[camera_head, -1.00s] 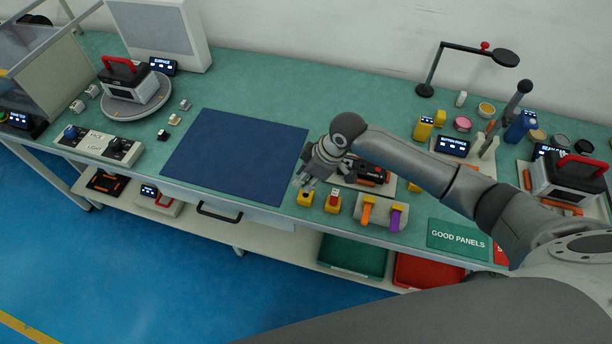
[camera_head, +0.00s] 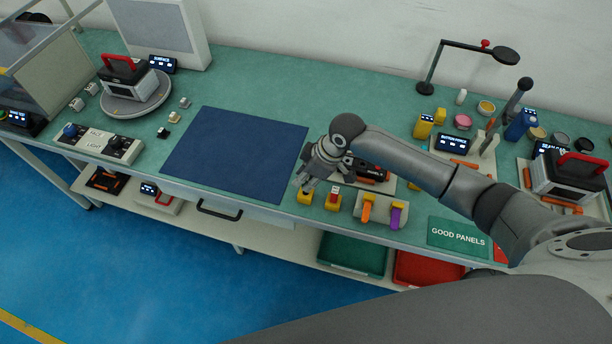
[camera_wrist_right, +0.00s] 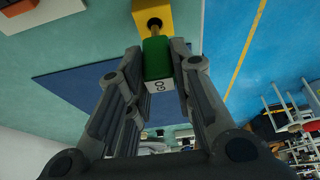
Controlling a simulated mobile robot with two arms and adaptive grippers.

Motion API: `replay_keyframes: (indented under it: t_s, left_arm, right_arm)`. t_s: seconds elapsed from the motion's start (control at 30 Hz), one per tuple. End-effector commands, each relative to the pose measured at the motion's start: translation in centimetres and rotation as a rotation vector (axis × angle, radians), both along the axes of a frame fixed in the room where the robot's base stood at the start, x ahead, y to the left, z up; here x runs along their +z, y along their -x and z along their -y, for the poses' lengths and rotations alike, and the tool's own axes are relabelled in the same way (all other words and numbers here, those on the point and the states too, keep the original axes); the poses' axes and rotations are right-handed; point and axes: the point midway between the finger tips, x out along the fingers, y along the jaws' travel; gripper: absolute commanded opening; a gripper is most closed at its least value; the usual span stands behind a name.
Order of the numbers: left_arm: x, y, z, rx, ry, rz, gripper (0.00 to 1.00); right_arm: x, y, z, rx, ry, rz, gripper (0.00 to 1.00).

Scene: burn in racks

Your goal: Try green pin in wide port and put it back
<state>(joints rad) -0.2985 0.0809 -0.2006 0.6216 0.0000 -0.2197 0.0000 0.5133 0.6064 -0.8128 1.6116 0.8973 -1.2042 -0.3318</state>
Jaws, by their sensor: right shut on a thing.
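My right gripper (camera_head: 306,184) is just above the left yellow block (camera_head: 305,198) at the front edge of the bench. In the right wrist view, my right gripper (camera_wrist_right: 160,65) is shut on the green pin (camera_wrist_right: 156,58), whose white end reads "GO". The pin's thin brass shaft points at a dark round hole in the yellow block (camera_wrist_right: 166,14). The tip is at the hole, but I cannot tell how deep it sits. I cannot make out the wide port. My left gripper is not in view.
A second yellow block (camera_head: 333,203) with a red-topped pin stands just right. Beside it is a holder with orange (camera_head: 367,208) and purple (camera_head: 396,216) pieces. A dark device with red parts (camera_head: 373,172) lies behind my gripper. The blue mat (camera_head: 235,155) to the left is clear.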

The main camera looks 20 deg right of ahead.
Motion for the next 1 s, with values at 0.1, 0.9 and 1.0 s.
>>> replay_keyframes:
  t_s: [0.1, 0.9, 1.0]
  left_arm:
    - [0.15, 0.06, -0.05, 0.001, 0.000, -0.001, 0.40]
    - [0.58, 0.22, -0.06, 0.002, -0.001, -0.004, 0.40]
    - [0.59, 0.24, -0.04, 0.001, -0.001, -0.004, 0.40]
  right_arm:
    - [0.04, 0.01, -0.01, 0.000, 0.000, 0.000, 0.00]
    - [-0.01, 0.01, -0.01, 0.000, 0.000, 0.000, 0.00]
    - [0.00, 0.02, -0.01, 0.000, 0.000, 0.000, 0.00]
